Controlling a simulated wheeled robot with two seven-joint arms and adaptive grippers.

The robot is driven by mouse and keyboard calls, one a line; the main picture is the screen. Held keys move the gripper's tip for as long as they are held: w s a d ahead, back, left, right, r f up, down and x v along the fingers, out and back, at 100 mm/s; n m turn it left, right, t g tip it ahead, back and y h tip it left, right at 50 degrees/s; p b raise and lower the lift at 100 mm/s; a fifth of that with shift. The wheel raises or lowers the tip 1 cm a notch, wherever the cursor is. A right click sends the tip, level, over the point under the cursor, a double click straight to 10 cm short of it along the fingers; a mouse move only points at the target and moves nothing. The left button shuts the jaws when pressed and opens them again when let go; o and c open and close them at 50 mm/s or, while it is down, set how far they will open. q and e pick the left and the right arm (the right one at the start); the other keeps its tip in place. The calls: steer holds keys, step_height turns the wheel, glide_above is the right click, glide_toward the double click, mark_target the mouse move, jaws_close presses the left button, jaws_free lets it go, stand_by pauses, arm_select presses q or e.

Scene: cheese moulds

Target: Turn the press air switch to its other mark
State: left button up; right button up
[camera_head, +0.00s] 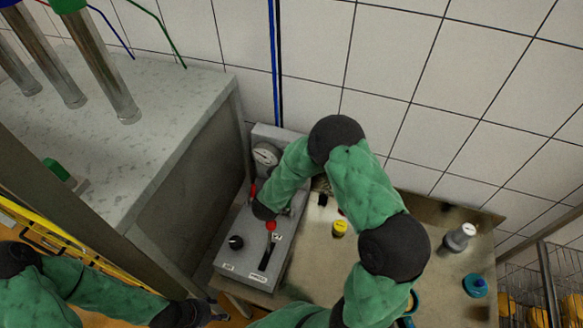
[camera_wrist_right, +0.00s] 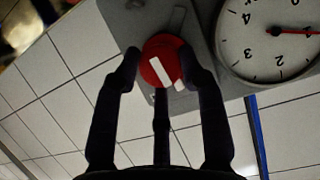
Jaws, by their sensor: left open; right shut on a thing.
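The press air switch is a red round knob (camera_wrist_right: 154,50) with a white bar across its face, on a grey panel in the right wrist view. My right gripper (camera_wrist_right: 160,62) is shut on this knob, with a finger on each side. The white bar lies aslant, and a pale mark shows on the panel near the knob's edge. In the head view my right arm covers the place where the knob and gripper meet. My left gripper (camera_head: 208,312) is open and empty at the bottom, below and left of the grey control box (camera_head: 227,262).
A pressure gauge (camera_wrist_right: 272,38) sits beside the knob and shows in the head view (camera_head: 266,154). A steel press stands left. Yellow (camera_head: 339,228) and teal (camera_head: 475,286) items stand on the bench right.

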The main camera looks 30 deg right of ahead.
steer(key=n, duration=0.1)
steer(key=n+g+h+p, duration=0.1)
steer(key=n+p, duration=0.1)
steer(key=shift+a+f+g+h, duration=0.3)
steer(key=shift+f+g, duration=0.05)
steer(key=shift+g, duration=0.05)
steer(key=shift+f+n+g+h+p, duration=0.15)
steer(key=shift+n+g+h+p, duration=0.2)
steer(key=shift+n+g+h, duration=0.55)
steer(key=shift+s+n, duration=0.1)
steer(key=shift+n, duration=0.3)
steer(key=o, duration=1.1)
steer(key=shift+w+t, duration=0.2)
steer(key=shift+t, duration=0.1)
steer(key=shift+r, duration=0.25)
step_height(320, 180, up, 10)
steer(key=shift+f, duration=0.15)
